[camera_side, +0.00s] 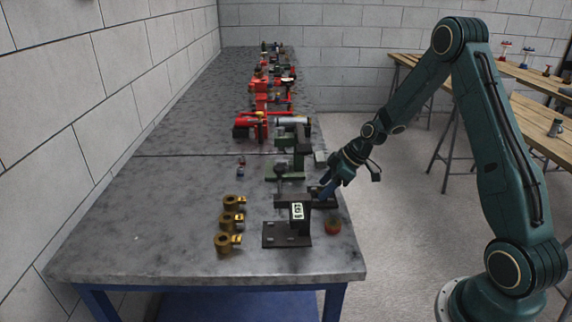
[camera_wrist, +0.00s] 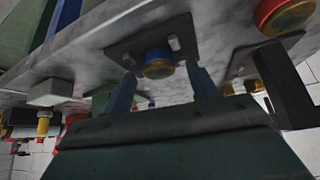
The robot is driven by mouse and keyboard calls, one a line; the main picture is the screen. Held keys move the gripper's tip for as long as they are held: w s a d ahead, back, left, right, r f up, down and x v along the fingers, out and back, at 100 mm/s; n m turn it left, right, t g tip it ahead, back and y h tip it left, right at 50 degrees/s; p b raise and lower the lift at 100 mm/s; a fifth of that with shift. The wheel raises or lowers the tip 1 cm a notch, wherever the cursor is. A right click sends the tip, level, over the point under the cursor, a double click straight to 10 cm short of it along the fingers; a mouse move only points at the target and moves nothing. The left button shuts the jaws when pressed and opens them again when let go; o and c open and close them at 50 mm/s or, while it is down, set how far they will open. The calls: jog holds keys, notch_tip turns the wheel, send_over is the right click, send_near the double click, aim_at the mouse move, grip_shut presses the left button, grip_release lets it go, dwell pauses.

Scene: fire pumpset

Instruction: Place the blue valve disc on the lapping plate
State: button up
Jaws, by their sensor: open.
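The blue valve disc (camera_wrist: 158,58) has a gold lower part and sits on a dark rectangular plate (camera_wrist: 122,47) with small light blocks on it. My gripper (camera_wrist: 162,88) is open, with its blue fingers to either side of the disc in the picture and a gap showing on both sides. In the side view my gripper (camera_side: 328,190) is low over the right edge of the bench, and the disc is not clearly visible there. A pale square block (camera_wrist: 50,90) lies on the bench to the left; I cannot tell whether it is the lapping plate.
A red and gold disc (camera_wrist: 284,14) stands nearby, also in the side view (camera_side: 332,227). A dark fixture (camera_side: 300,214) stands beside it. Three brass parts (camera_side: 229,222) stand to the left. Green and red equipment (camera_side: 262,128) lines the bench behind. The bench's left side is clear.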

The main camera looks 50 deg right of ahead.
jog(key=v, duration=1.1)
jog(key=shift+s+d+r, duration=0.15)
jog(key=shift+s+r, duration=0.05)
jog(key=shift+r, duration=0.1)
jog(key=s+a+r+m+h, duration=0.2)
jog(key=s+a+r+m, duration=0.1)
jog(key=s+a+r, duration=0.75)
jog(key=s+a+r+m+h, duration=0.1)
jog(key=s+a+r+m, duration=0.2)
jog(key=s+a, duration=0.4)
jog(key=s, duration=0.5)
jog(key=shift+s+a+m+h, duration=0.2)
jog(key=shift+s+m+h, duration=0.1)
jog(key=shift+m, duration=0.1)
